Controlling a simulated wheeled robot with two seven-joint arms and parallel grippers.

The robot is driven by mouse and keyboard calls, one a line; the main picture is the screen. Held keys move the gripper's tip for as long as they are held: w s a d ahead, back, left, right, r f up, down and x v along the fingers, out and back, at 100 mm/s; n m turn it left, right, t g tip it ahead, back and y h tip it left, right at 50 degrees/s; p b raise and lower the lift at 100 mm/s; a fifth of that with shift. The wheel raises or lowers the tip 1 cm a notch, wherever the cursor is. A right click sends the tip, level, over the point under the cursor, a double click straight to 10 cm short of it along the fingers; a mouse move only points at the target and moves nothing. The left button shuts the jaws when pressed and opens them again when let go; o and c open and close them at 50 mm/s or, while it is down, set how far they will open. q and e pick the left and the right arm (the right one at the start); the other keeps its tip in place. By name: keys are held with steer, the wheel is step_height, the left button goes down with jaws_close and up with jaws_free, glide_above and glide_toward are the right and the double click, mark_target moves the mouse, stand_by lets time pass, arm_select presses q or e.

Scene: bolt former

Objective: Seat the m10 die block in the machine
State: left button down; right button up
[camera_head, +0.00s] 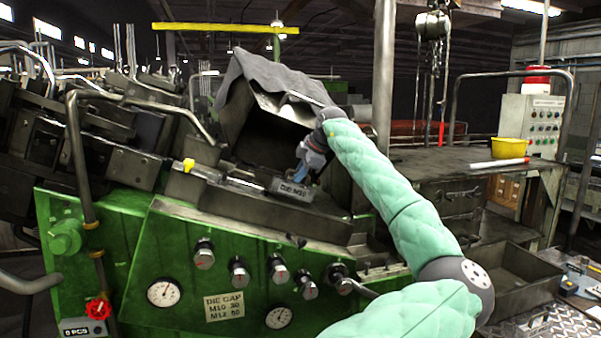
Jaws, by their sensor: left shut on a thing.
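The m10 die block (289,190) is a small grey block with a "DIE M10" style label on its front face. It is at the machine's dark metal bed, and I cannot tell whether it rests fully on it or is slightly above. My left gripper (303,174) comes down on it from above right and is shut on it; the fingertips are small and partly hidden. The machine (140,235) is green, with a dark steel top. The seat itself cannot be made out clearly. My right gripper is not in view.
A grey cloth (265,78) drapes over a metal hood behind the block. A yellow-tipped rod (188,164) lies left of it.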

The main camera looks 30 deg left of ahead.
mark_target(295, 184)
arm_select(q)
steer(key=shift+r, duration=0.15)
stand_by(0.3)
stand_by(0.4)
steer(key=shift+s+a+f, duration=0.2)
steer(key=shift+s+f, duration=0.05)
steer(key=shift+f, duration=0.45)
steer(key=shift+s+a+f, duration=0.2)
steer(key=shift+f, duration=0.5)
stand_by(1.1)
steer(key=shift+s+a+f, duration=0.1)
steer(key=shift+f, duration=0.3)
stand_by(0.4)
steer(key=shift+s+a+f, duration=0.1)
steer(key=shift+f, duration=0.35)
steer(key=shift+s+a+f, duration=0.1)
steer(key=shift+f, duration=0.1)
stand_by(0.4)
stand_by(0.5)
steer(key=shift+s+f, duration=0.1)
steer(key=shift+f, duration=0.25)
